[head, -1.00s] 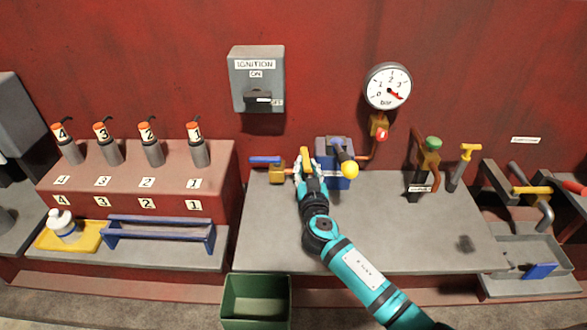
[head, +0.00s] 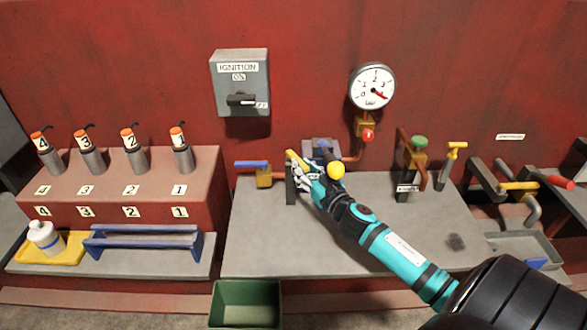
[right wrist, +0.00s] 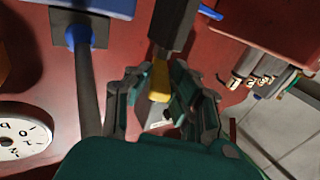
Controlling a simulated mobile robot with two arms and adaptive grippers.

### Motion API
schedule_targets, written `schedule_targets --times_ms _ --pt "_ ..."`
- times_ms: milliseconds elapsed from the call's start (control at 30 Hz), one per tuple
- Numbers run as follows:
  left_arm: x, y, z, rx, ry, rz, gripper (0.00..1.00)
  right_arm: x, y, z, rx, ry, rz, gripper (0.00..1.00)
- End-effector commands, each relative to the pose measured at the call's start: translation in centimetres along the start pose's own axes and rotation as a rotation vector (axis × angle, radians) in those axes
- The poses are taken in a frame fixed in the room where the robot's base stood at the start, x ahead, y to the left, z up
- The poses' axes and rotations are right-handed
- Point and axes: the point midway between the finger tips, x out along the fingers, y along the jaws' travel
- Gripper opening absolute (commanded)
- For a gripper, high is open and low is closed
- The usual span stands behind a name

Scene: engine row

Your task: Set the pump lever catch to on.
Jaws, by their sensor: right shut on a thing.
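The pump is a blue box (head: 318,149) at the back of the grey bench, with a lever ending in a yellow ball (head: 336,169). Just left of it stands a dark post (head: 290,188) with a yellow catch handle (head: 292,158) at its top, leaning up and to the left. My right gripper (head: 303,175) is at this handle, shut on it. In the right wrist view the yellow handle (right wrist: 160,80) is between the fingers of my right gripper (right wrist: 157,105). The fingers hide part of it. No on mark for the catch is readable. My left gripper is not in view.
A blue-handled valve (head: 252,165) is close on the left. The pressure gauge (head: 372,85) and a red-knobbed fitting (head: 367,134) are behind on the right. A green-knobbed valve (head: 419,142) stands further right. The bench front (head: 275,245) is clear.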

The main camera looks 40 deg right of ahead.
Motion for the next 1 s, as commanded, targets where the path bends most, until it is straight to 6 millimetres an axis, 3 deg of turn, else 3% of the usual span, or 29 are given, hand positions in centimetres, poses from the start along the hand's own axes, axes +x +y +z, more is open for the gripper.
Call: schedule_targets --times_ms 200,233,400,733,867,1000 --pt "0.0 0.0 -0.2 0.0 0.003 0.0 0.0 0.0 0.0 0.1 -0.001 -0.001 0.0 0.0" --pt "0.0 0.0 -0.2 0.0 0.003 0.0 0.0 0.0 0.0 0.1 -0.001 -0.002 0.0 0.22" --pt "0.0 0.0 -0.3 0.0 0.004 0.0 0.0 0.0 0.0 0.1 -0.001 -0.002 0.0 0.42" --pt "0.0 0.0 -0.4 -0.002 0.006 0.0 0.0 -0.5 -0.1 0.2 0.0 -0.003 0.001 0.42" --pt "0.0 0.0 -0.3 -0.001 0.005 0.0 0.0 -2.4 -0.1 0.2 0.001 -0.004 0.0 0.42" --pt "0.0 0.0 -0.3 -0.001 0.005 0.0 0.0 -5.5 -0.1 0.3 0.0 -0.006 0.001 0.42"
